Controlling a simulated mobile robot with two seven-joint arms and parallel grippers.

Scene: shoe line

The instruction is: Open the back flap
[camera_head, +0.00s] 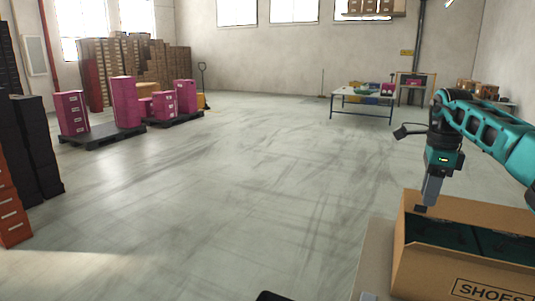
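A cardboard box (426,267) marked SHOES stands at the lower right, cut off by the picture's right edge. Its top is open at the front, and dark teal contents (440,233) show inside. A brown cardboard panel (480,217) runs along its back edge; I cannot tell whether this is the back flap itself or the back wall. My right gripper (422,207) points down at the box's back left corner, close to the cardboard. Whether it touches is unclear. Its fingers overlap in this view, so its opening is hidden. My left gripper is not seen.
The box stands on a pale surface (372,262) whose left edge shows. A table (362,99) with coloured items stands far back. Pallets (103,136) with pink boxes (125,102) stand at the left, near dark stacks (35,145). The middle floor is clear.

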